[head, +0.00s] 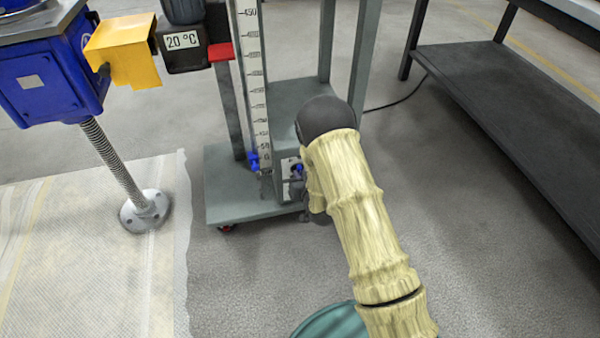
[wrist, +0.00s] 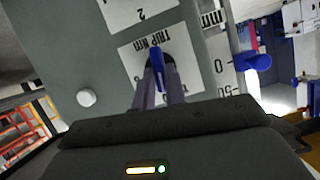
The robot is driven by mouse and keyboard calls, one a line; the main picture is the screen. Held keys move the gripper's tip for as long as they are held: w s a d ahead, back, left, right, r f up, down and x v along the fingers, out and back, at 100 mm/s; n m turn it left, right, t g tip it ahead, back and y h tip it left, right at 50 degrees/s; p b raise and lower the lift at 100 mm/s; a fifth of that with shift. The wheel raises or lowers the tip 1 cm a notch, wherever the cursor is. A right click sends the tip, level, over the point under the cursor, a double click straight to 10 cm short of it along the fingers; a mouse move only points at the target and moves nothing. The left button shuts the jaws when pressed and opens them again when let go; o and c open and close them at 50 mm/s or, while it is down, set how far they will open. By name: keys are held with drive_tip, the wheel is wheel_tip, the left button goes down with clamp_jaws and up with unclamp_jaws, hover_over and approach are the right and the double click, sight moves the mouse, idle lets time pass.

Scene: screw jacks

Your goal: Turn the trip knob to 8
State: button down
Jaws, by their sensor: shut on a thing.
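The trip knob (wrist: 156,62) is a small blue and dark knob on a white plate marked "TRIP" in the wrist view. The plate (wrist: 130,62) is on the grey panel, and its dial numbers cannot be read, so the knob's setting is unclear. My gripper (wrist: 160,75) is shut on the knob, with its two fingers on either side of the blue part. In the head view the knob (head: 298,168) shows as a small blue spot on the grey box, and my arm hides most of the gripper there.
A tall ruler (head: 252,80) with a blue pointer (head: 252,160) stands just left of the knob. A blue screw jack (head: 50,80) stands on a pale mat at the left. A dark shelf bench (head: 520,130) is at the right.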

drive_tip(key=shift+d+f+m+y+p, duration=0.15)
drive_tip(key=shift+m+y+p, duration=0.4)
drive_tip(key=shift+m, duration=0.4)
drive_tip(key=shift+d+m+y+p, duration=0.1)
drive_tip(key=shift+m+y+p, duration=0.2)
drive_tip(key=shift+m+y, duration=0.55)
drive_tip(key=shift+d+f+m+y+p, duration=0.15)
drive_tip(key=shift+m+y+p, duration=0.35)
drive_tip(key=shift+m, duration=0.6)
drive_tip(key=c, duration=1.4)
unclamp_jaws()
drive_tip(key=shift+c, duration=0.2)
drive_tip(key=shift+r, duration=0.1)
drive_tip(key=p+v, duration=0.6)
drive_tip(key=v, duration=1.1)
drive_tip(key=shift+d, duration=0.25)
